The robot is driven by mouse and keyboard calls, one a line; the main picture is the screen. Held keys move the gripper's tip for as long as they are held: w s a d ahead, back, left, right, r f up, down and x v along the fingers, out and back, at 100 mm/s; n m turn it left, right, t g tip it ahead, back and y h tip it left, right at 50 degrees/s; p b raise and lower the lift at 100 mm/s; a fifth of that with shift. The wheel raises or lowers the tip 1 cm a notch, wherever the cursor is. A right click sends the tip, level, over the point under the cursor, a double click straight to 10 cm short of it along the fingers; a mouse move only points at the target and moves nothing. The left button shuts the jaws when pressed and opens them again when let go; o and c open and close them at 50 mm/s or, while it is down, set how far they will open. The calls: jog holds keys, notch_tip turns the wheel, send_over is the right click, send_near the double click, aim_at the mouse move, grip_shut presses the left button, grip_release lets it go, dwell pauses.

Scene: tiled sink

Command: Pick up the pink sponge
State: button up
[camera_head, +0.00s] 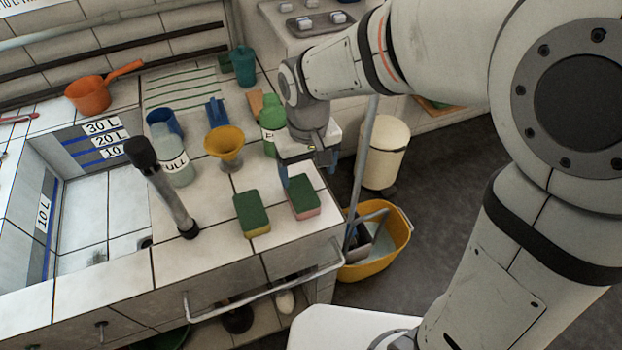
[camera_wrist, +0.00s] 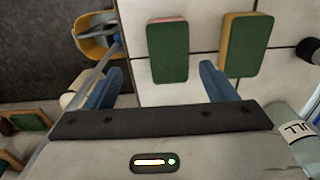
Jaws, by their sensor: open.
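The pink sponge (camera_head: 304,198), with a dark green top and a pink lower layer, lies on the white tiled counter near its front right edge. In the wrist view the pink sponge (camera_wrist: 168,51) lies ahead of my gripper (camera_wrist: 160,72), lined up with the gap between its two blue fingers. My gripper (camera_head: 308,168) is open and empty, just behind and above the sponge in the head view. A second sponge with a yellow lower layer (camera_head: 251,214) lies to its left; it also shows in the wrist view (camera_wrist: 247,44), beyond the right finger.
A yellow funnel (camera_head: 224,143), a clear bottle (camera_head: 174,165) and a green bottle (camera_head: 271,120) stand behind the sponges. A dark-topped faucet (camera_head: 167,190) rises by the sink at left. A yellow bucket (camera_head: 378,262) stands on the floor, with a grey pole (camera_head: 362,165) rising from it.

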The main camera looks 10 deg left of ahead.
aim_at(301, 191)
jog(key=shift+a+f, duration=0.25)
jog(key=shift+f, duration=0.3)
jog(key=f, duration=0.4)
jog(key=a+f, duration=0.1)
jog(key=f, duration=0.2)
jog(key=shift+w, duration=0.15)
jog(key=c, duration=1)
